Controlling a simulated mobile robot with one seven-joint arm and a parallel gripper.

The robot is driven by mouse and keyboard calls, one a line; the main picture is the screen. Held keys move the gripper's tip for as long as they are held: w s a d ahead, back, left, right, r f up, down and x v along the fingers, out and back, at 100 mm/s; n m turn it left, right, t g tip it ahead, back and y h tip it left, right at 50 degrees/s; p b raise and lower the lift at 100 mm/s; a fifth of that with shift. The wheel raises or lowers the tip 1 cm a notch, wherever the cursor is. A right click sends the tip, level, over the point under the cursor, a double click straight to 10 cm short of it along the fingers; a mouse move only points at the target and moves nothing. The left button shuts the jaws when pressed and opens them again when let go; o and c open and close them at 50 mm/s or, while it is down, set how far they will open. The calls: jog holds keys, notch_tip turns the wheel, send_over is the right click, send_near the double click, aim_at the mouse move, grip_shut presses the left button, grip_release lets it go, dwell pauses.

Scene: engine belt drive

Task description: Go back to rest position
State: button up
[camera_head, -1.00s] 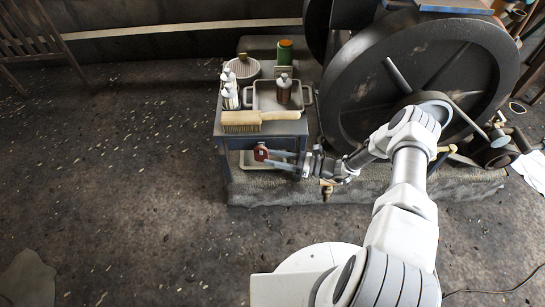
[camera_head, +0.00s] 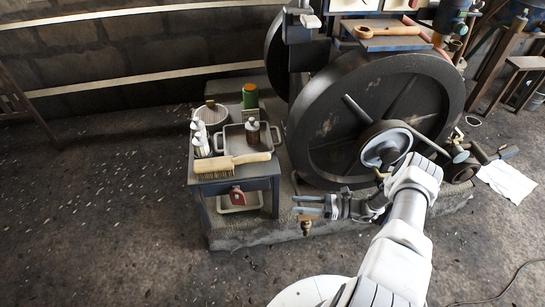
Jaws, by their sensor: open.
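My gripper (camera_head: 298,204) is open and empty, its fingers pointing left. It is just right of the small blue-grey table (camera_head: 270,184), apart from it, at about lower-shelf height. My white arm (camera_head: 405,215) reaches up from the bottom of the view and bends left to the gripper. A red object (camera_head: 236,196) is at the pale tray (camera_head: 250,203) on the table's lower shelf, apart from my fingers.
The big engine flywheel (camera_head: 330,120) with a pulley (camera_head: 386,149) stands close behind my arm. Open floor (camera_head: 100,200) lies left.

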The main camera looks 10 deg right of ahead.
jog(key=a+r+n+g+h, duration=0.1)
jog(key=r+n+g+h, duration=0.2)
jog(key=r, duration=0.7)
jog(key=s+a+r+n+g+h, duration=0.1)
jog(key=r+n+g+h, duration=0.15)
jog(key=r+n, duration=0.55)
jog(key=a+r+n+g+h, duration=0.2)
jog(key=r+h, duration=0.2)
jog(key=r, duration=0.7)
jog(key=s+a+r+n+t+h, duration=0.2)
jog(key=s+r+n+t+h, duration=0.75)
jog(key=s+r, duration=0.9)
notch_tip(320, 180, up, 26)
jog(key=n+g+y+p, duration=0.1)
jog(key=p, duration=2.5)
jog(key=shift+s+f+g+y, duration=0.25)
jog(key=shift+s+g+y, duration=0.05)
jog(key=shift+y, duration=0.1)
